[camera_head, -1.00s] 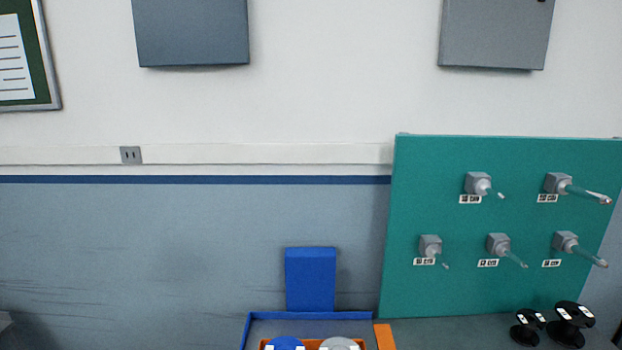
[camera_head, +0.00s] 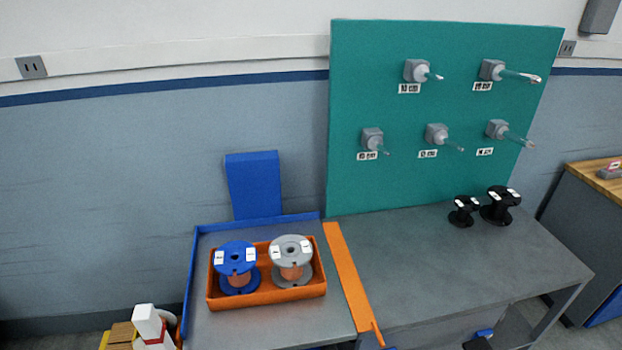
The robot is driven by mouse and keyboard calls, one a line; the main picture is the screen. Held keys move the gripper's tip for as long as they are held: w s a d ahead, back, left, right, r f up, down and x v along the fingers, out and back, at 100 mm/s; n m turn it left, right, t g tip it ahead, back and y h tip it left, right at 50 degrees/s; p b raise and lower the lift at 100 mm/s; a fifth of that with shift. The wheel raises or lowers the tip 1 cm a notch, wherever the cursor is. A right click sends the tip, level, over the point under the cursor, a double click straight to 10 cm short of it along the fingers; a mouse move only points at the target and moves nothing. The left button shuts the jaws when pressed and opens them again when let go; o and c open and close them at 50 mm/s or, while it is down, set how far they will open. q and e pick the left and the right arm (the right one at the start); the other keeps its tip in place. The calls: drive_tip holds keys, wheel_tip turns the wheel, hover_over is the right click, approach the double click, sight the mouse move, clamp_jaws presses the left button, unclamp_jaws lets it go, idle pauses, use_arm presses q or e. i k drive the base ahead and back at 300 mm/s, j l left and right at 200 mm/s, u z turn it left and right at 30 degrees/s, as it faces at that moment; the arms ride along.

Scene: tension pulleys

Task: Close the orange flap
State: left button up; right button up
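The orange flap (camera_head: 346,278) is a long flat strip at the right edge of the blue-rimmed work area. It runs from the back towards the front, with a small raised orange piece at its front end. It appears to lie flat, level with the table top. Neither of my grippers can be made out in the head view.
An orange tray (camera_head: 265,296) holds a blue spool (camera_head: 237,257) and a grey spool (camera_head: 291,250). A blue panel (camera_head: 253,184) stands behind. Two black spools (camera_head: 500,205) stand on the grey table (camera_head: 450,265) before a green pegboard (camera_head: 430,100). The table middle is clear.

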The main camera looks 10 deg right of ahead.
sight(362, 312)
drive_tip(key=i+l, duration=0.1)
drive_tip(key=l, duration=0.35)
drive_tip(key=i+l, duration=0.1)
drive_tip(key=l, duration=0.85)
drive_tip(key=i, duration=0.05)
